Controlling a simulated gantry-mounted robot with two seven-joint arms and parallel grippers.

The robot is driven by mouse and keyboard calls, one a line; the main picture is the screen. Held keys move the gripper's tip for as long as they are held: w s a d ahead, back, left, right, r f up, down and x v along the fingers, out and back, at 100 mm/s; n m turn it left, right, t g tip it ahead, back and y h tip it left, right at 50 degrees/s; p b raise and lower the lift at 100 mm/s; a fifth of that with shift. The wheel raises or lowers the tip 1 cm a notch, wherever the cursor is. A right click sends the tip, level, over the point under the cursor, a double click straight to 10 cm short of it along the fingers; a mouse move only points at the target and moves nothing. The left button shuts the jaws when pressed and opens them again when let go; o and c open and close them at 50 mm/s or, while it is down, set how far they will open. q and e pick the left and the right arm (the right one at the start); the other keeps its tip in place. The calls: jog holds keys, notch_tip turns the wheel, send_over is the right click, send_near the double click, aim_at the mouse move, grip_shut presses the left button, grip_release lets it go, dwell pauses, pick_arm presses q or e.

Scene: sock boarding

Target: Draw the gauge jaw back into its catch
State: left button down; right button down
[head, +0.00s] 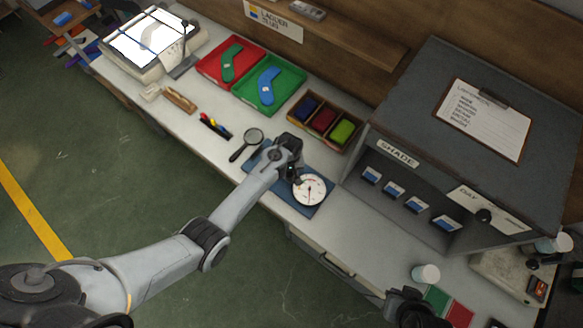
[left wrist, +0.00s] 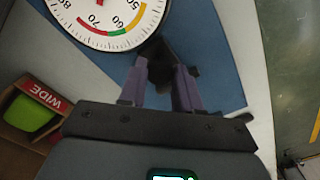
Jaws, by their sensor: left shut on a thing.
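The gauge (head: 309,190) has a round white dial and lies on a blue mat (head: 262,158) near the bench's front edge. In the left wrist view the dial (left wrist: 105,15) shows at the top left, with a red, green and yellow scale band. My left gripper (head: 292,172) is just beside the dial, over the mat. In the left wrist view its purple fingers (left wrist: 165,82) are shut on a dark part, the gauge jaw (left wrist: 178,65), mostly hidden between them. The catch cannot be made out. A dark end of what looks like my right gripper (head: 408,308) shows at the bottom edge.
A magnifying glass (head: 246,144) lies left of the mat. Behind are a compartment box (head: 318,113) of coloured socks and red (head: 208,68) and green (head: 300,78) trays. A grey shade cabinet (head: 400,120) stands to the right. A white cup (head: 425,274) stands at the front right.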

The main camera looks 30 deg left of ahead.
aim_at(290, 173)
pick_arm(q)
jog(key=c, duration=0.8)
grip_release()
notch_tip(290, 173, up, 11)
jog(key=shift+f+p, duration=0.1)
jog(key=shift+p, duration=0.35)
